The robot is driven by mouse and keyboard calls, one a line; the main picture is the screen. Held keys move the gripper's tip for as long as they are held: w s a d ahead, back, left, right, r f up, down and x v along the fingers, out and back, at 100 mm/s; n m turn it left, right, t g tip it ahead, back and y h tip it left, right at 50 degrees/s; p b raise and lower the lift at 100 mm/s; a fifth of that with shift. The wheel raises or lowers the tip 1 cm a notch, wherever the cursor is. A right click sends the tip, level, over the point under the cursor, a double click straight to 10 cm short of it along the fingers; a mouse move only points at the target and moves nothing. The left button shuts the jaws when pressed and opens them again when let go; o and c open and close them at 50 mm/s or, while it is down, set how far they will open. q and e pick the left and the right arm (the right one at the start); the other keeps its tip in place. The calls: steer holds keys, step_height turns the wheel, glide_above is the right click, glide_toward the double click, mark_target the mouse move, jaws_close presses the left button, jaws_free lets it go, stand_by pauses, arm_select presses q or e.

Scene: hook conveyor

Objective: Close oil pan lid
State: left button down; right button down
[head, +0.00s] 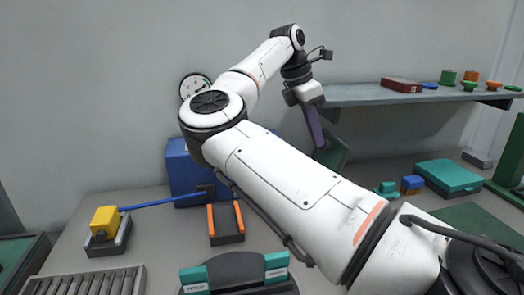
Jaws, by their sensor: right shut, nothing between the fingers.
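My right arm reaches up from the lower right and bends over. My right gripper (318,143) points down at the upper middle, its narrow purplish fingers shut with nothing seen between them. A dark green tilted panel (336,150) stands just behind and right of the fingertips; it may be the raised oil pan lid, but my arm hides its lower part. I cannot tell whether the fingers touch it. The pan under it is hidden behind my arm. My left gripper is not in view.
A grey shelf (420,95) with a red box (401,85) and small coloured parts is at right. A teal case (449,177) lies below it. A blue box (187,172), an orange-edged tray (226,239) and a yellow block (104,220) are at left, near a roller conveyor (85,282).

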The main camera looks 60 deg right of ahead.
steer(key=shift+s+d, duration=0.65)
steer(key=shift+d, duration=0.15)
steer(key=v, duration=1)
steer(key=shift+a, duration=0.1)
